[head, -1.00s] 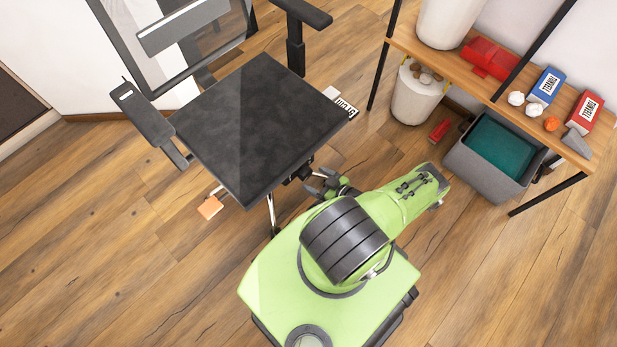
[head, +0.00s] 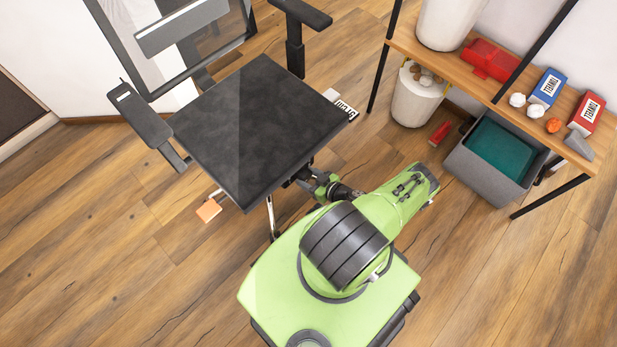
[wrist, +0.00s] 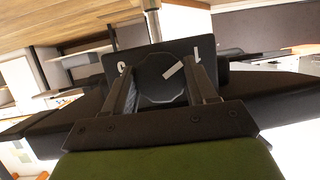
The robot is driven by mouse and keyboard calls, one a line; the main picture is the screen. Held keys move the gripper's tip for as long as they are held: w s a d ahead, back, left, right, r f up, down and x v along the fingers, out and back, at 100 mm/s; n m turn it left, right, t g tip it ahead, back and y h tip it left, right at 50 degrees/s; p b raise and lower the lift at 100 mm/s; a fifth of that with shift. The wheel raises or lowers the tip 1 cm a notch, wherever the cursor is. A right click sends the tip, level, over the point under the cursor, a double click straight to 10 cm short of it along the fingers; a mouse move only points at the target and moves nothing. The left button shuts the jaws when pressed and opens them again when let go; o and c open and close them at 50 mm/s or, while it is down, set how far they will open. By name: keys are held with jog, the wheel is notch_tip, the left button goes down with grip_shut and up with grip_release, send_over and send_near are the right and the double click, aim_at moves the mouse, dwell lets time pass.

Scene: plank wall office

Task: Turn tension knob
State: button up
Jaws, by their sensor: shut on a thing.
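The office chair (head: 245,128) has a dark square seat, and my gripper is at the seat's front edge, partly hidden under it in the head view. In the wrist view the tension knob (wrist: 160,80) is a dark round knob with a pale pointer line slanting to the upper right. White marks show on the dark housing to either side of it. My gripper (wrist: 162,88) is shut on the knob, one finger on each side.
An orange-tipped lever (head: 208,210) sticks out below the seat's left side. A wooden shelf (head: 440,68) stands at the right with a grey bin (head: 465,165) under it. Open wooden floor lies at the left.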

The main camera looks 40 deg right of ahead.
jog(key=shift+m+y, duration=0.7)
jog(key=shift+m, duration=0.2)
jog(key=o, duration=1)
jog(key=shift+o, duration=0.2)
jog(key=p+v, duration=0.3)
jog(key=v, duration=1.2)
jog(key=shift+s, duration=0.35)
jog(key=shift+d+r, duration=0.1)
jog(key=shift+r, duration=0.05)
